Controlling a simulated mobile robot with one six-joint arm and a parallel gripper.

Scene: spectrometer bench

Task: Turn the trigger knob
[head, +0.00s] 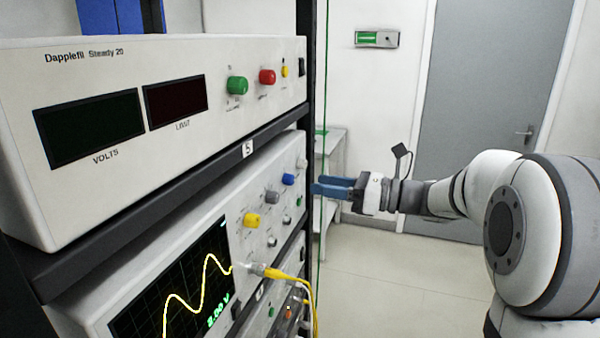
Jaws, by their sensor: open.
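The oscilloscope sits on the lower shelf of the rack, with a yellow knob (252,220), a grey knob (272,197), a blue knob (288,179) and a white knob (302,162) along its front panel. Their labels are too small to read, so I cannot tell which one is the trigger knob. My gripper (316,185) is open, with its blue fingers pointing left toward the panel near its right end. No knob shows between the fingers. Whether the tips touch anything is unclear from this angle.
A power supply (170,125) with green and red knobs stands on the shelf (150,195) above. A yellow cable (290,275) hangs from the oscilloscope's front. A dark rack post (305,60) and a thin green line (323,120) stand near my gripper. The floor (410,290) is clear.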

